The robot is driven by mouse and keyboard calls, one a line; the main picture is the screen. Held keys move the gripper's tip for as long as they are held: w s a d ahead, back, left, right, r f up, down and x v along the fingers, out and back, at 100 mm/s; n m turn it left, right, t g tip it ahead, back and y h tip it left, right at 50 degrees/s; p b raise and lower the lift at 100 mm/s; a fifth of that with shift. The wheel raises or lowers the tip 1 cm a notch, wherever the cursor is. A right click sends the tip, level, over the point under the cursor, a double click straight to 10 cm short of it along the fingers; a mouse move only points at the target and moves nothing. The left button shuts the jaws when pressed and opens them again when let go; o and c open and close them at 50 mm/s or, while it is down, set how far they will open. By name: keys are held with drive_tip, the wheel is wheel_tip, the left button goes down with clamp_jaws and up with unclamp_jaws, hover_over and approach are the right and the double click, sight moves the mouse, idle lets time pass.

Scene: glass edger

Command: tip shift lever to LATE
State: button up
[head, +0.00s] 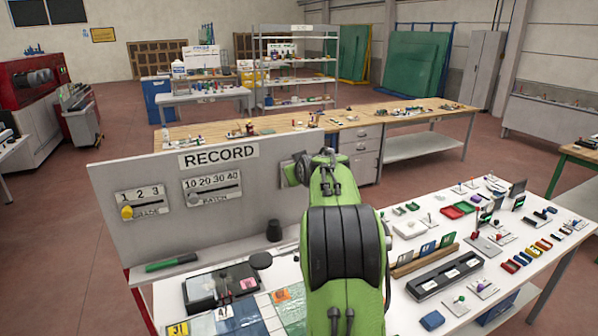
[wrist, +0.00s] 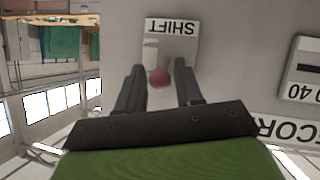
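The shift lever shows in the wrist view as a round red knob (wrist: 159,78) in front of a pale plate (wrist: 171,28) marked SHIFT, which appears upside down. My gripper (wrist: 159,68) is open, with one dark finger on each side of the knob and a gap visible on both sides. In the head view my green arm reaches to the RECORD board (head: 160,205) and hides the knob and most of the shift plate. No LATE mark is readable in either view, and I cannot tell which way the lever is tipped.
The board also carries a GRADE slider with a yellow knob (head: 127,212) and a BATCH slider with a grey knob (head: 194,199). A dark cup (head: 274,231) and a green marker (head: 171,262) are on the ledge below. The white table at right is crowded with small items.

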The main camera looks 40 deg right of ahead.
drive_tip(key=shift+o, duration=0.6)
drive_tip(key=b+v, duration=0.4)
drive_tip(key=v, duration=1.1)
drive_tip(key=shift+s+a+r, duration=0.15)
drive_tip(key=shift+s, duration=0.15)
drive_tip(key=s+a+f+g+y+b, duration=0.1)
drive_tip(key=s+a+f+y, duration=0.1)
drive_tip(key=a+f, duration=0.35)
drive_tip(key=s+a+f+n+y+b, duration=0.1)
drive_tip(key=s+a+f, duration=0.15)
drive_tip(key=a, duration=0.55)
drive_tip(key=s+a+f+g+y+b, duration=0.1)
drive_tip(key=s+a+f+y, duration=0.15)
drive_tip(key=a, duration=0.35)
drive_tip(key=s+a+f+g+b, duration=0.1)
drive_tip(key=s+a+f+g, duration=0.1)
drive_tip(key=s+a+f, duration=0.2)
drive_tip(key=s+a+f+n+g, duration=0.1)
drive_tip(key=s+a+f, duration=0.4)
drive_tip(key=s+f, duration=0.4)
drive_tip(key=shift+s+f+n+g+y+b, duration=0.35)
drive_tip(key=shift+s+g+y+b, duration=0.1)
drive_tip(key=shift+s, duration=0.15)
